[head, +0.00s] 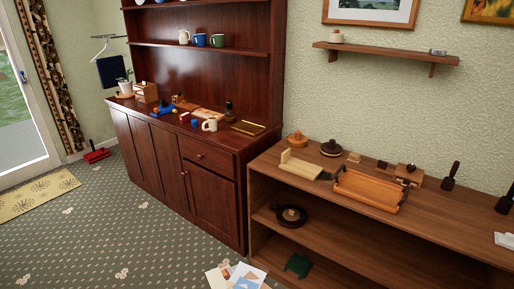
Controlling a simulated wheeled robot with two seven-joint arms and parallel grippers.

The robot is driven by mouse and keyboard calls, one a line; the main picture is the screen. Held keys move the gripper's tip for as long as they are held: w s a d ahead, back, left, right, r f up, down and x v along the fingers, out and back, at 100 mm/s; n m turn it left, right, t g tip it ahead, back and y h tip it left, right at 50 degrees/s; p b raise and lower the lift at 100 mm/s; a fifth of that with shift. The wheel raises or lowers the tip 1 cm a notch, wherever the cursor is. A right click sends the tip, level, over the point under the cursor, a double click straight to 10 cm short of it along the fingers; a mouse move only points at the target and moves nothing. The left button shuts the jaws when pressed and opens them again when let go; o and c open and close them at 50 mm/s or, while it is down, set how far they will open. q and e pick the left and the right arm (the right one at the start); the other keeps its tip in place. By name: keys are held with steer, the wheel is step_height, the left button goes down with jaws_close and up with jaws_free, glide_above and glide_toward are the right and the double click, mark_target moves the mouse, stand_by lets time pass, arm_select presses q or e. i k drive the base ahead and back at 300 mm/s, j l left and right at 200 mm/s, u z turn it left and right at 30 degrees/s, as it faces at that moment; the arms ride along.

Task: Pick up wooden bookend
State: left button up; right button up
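A pale wooden L-shaped piece, which looks like the wooden bookend (302,168), lies on top of the low wooden shelf unit (262,167) at the right. Its flat part lies on the top and a short upright part stands at its left end. An orange-brown wooden tray (368,190) with dark handles sits just to its right. A small dark thing lies between the two. Neither of my grippers shows in the head view.
Behind the bookend stand a round wooden lidded pot (298,139) and a dark round pot (331,148). Dark upright objects (450,176) stand farther right. A cluttered dark cabinet (213,155) adjoins on the left. Papers (238,276) lie on the floor; the carpet left of them is clear.

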mark_target(309, 171)
steer(key=i+j+u, duration=0.15)
steer(key=i+u, duration=0.2)
steer(key=i, duration=0.15)
steer(key=i+u, duration=0.35)
steer(key=i+l+u, duration=0.3)
steer(key=i, duration=0.3)
steer(key=i+j+z, duration=0.1)
steer(key=i+z, duration=0.15)
steer(key=i, duration=0.2)
steer(key=i+j+z, duration=0.3)
steer(key=i+z, duration=0.55)
steer(key=z, duration=0.2)
steer(key=i+j+z, duration=0.1)
steer(key=i+z, duration=0.25)
steer(key=k, duration=0.1)
